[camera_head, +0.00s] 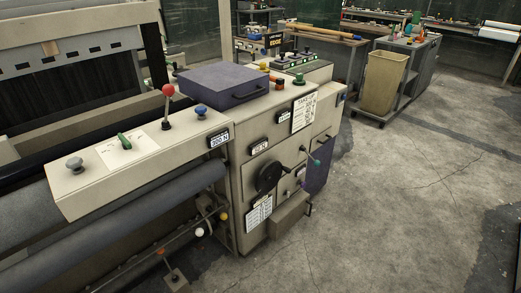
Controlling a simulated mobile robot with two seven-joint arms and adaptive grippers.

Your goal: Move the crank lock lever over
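A loom (240,176) stands at left and centre. On its end panel sits a round black handwheel or crank (268,177). To its right, a thin lever with a teal ball knob (316,162) sticks out, and a small purple part (301,184) shows below it. No readable label shows which of these is the crank lock lever. Neither of my grippers is in view.
A dark purple box (222,86) with a handle lies on top of the loom. Grey rollers (140,205) run along its front. Behind stand a tan bin (384,82) and workbenches (345,60). The concrete floor (400,200) at right is clear.

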